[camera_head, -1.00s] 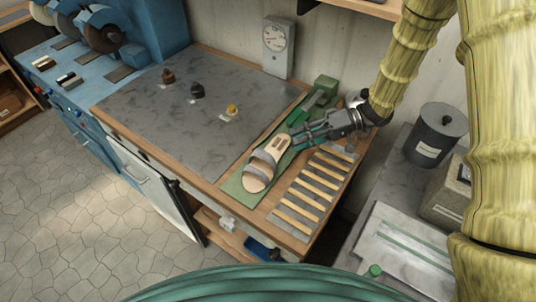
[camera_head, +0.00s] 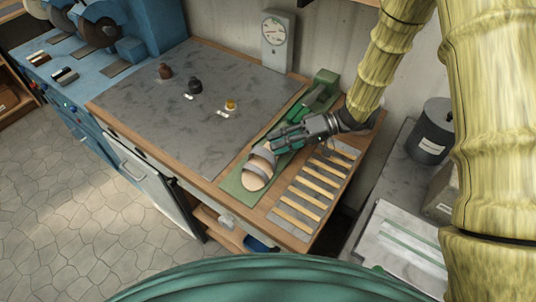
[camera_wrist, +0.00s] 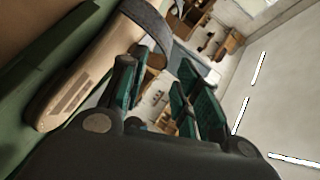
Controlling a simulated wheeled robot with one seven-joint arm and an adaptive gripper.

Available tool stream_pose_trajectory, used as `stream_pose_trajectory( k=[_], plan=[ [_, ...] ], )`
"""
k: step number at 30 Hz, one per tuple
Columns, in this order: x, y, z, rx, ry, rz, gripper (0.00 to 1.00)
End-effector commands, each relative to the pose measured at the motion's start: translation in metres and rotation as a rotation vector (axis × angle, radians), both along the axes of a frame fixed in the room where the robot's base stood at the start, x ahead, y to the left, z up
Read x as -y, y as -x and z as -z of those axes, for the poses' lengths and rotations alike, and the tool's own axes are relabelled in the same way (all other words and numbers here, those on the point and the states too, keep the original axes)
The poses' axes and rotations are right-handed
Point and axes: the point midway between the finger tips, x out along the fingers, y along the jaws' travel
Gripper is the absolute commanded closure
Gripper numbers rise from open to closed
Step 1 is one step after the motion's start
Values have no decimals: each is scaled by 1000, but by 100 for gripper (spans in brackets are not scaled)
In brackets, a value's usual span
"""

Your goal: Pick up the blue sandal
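One sandal (camera_head: 256,176) lies on a green mat (camera_head: 233,188) on the bench, its toe towards the front edge. It has a tan sole and grey straps; I see no clear blue on it. My gripper (camera_head: 273,140) is open and reaches over the sandal's heel end, hiding that part in the head view. In the wrist view, the sandal's sole (camera_wrist: 88,70) and grey strap (camera_wrist: 150,18) lie left of my open fingers (camera_wrist: 164,72). The space between the fingers looks empty. I cannot tell whether a finger touches the sandal.
A slatted rack (camera_head: 312,190) lies to the right of the mat. A green device (camera_head: 326,82) stands behind it, and a dial scale (camera_head: 277,45) stands at the wall. Small bottles (camera_head: 195,87) stand on the grey bench top (camera_head: 160,110), otherwise mostly clear.

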Motion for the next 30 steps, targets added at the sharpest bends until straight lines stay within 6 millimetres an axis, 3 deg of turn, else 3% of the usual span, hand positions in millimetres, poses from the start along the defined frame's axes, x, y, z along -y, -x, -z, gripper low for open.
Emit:
stream_pose_trajectory(
  k=[11, 19, 24, 30],
  plan=[
    [-41, 11, 7, -2, -2, -1, 68],
    [-45, 11, 10, 1, -1, -1, 68],
    [-45, 11, 10, 1, -1, -1, 99],
    [-45, 11, 9, 1, -1, -1, 100]
  ],
)
